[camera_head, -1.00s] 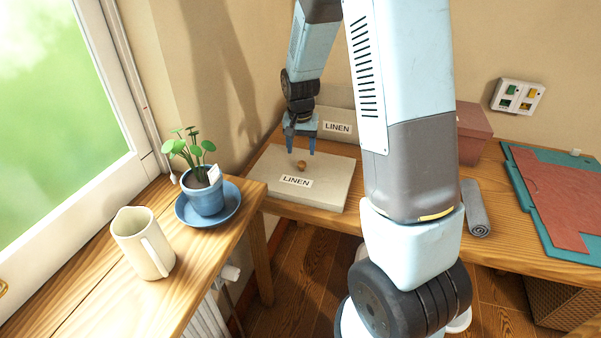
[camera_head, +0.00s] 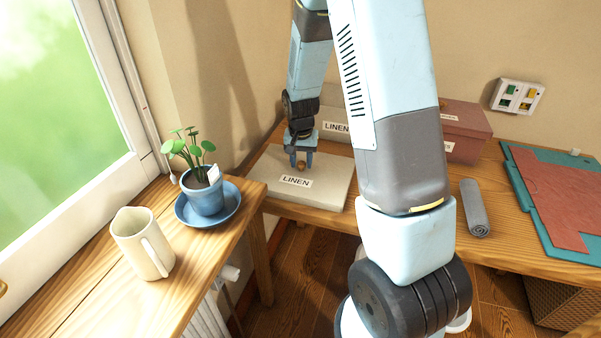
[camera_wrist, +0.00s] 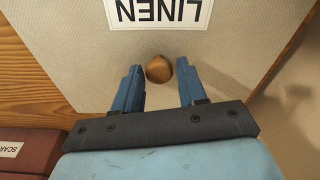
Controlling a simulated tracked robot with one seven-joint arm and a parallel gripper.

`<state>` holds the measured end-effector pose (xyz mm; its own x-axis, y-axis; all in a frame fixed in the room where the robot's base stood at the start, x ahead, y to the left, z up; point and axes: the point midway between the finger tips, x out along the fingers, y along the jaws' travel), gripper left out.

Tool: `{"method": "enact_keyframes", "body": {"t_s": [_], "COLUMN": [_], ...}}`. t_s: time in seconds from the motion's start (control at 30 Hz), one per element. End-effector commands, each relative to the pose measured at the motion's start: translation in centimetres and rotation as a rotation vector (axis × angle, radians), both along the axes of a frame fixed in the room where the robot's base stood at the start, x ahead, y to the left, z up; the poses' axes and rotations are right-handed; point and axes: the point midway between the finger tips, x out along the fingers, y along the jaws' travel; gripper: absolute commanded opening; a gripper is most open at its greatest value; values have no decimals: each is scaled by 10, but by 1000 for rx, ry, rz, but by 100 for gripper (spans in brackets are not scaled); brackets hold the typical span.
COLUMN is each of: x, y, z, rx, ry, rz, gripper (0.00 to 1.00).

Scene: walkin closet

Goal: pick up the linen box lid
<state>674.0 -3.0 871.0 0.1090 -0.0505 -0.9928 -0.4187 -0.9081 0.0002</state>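The linen box lid (camera_head: 325,190) is a flat pale grey-beige panel with a LINEN label, lying on the wooden desk. A round brown knob (camera_head: 301,165) sits on it. My gripper (camera_head: 301,161) points down over the lid with its blue fingers on either side of the knob. In the wrist view, the open fingers of my gripper (camera_wrist: 161,80) flank the knob (camera_wrist: 159,69), with a gap on each side. The lid's surface (camera_wrist: 75,45) fills most of that view, with its label upside down.
A grey LINEN box (camera_head: 335,117) stands behind the lid. A reddish box (camera_head: 468,130) stands to the right, with a rolled grey cloth (camera_head: 474,208) and a teal board (camera_head: 548,235). A potted plant (camera_head: 206,195) and cream pitcher (camera_head: 142,243) stand on the window-side table.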

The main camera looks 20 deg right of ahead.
Motion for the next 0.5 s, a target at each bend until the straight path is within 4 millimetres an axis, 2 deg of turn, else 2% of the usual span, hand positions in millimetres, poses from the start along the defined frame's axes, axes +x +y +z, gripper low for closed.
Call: {"method": "enact_keyframes", "body": {"t_s": [0.07,0.4,0.5], "x": [0,0,0], "y": [0,0,0], "z": [0,0,0], "rx": [0,0,0], "ry": [0,0,0], "rz": [0,1,1], "gripper": [33,1,0]}}
